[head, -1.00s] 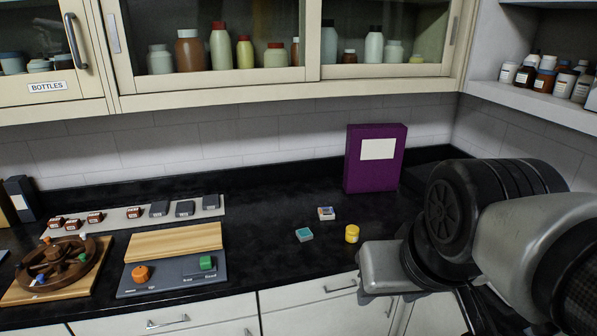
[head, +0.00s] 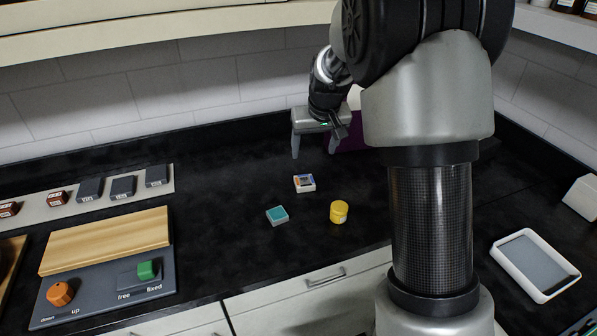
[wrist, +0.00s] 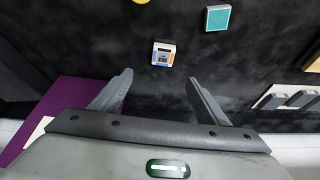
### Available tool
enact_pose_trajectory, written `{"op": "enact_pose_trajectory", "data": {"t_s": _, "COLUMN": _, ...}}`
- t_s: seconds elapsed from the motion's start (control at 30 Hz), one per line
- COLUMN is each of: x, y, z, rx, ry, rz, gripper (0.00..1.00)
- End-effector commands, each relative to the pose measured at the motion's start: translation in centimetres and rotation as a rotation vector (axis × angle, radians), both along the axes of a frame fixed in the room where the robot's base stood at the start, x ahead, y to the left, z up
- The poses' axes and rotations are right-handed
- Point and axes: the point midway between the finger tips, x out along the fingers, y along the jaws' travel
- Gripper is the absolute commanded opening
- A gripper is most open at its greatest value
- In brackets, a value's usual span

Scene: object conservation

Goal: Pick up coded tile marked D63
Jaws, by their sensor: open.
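A small white-edged tile with a dark printed face and orange and blue sides (head: 304,183) lies on the black counter (head: 240,255). It also shows in the wrist view (wrist: 163,54), where its print is too small to read. I cannot tell which tile bears D63. My gripper (head: 314,150) is open and empty, pointing down above the counter, behind that tile in the head view. In the wrist view the tile lies a little beyond and between the fingertips (wrist: 160,78), apart from both.
A teal block (head: 277,216) and a yellow jar (head: 339,211) stand near the tile. Several dark and reddish blocks sit on a pale strip (head: 70,208) at left, behind a switch panel (head: 105,290). A purple box (wrist: 62,105) is close to my gripper. A white tray (head: 535,265) is right.

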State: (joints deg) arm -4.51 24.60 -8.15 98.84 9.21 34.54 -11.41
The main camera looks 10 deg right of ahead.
Motion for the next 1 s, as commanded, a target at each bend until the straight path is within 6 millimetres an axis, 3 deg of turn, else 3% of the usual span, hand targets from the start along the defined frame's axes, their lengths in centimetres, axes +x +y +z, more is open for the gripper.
{"op": "enact_pose_trajectory", "data": {"t_s": 0.43, "x": 3.4, "y": 0.2, "z": -8.7, "rx": 0.0, "ry": 0.005, "rz": -0.001, "gripper": 0.69}}
{"op": "enact_pose_trajectory", "data": {"t_s": 0.77, "x": 4.5, "y": 0.4, "z": -11.3, "rx": 0.0, "ry": 0.002, "rz": 0.0, "gripper": 0.69}}
{"op": "enact_pose_trajectory", "data": {"t_s": 1.0, "x": 5.7, "y": 1.1, "z": -14.6, "rx": 0.0, "ry": 0.004, "rz": -0.001, "gripper": 0.69}}
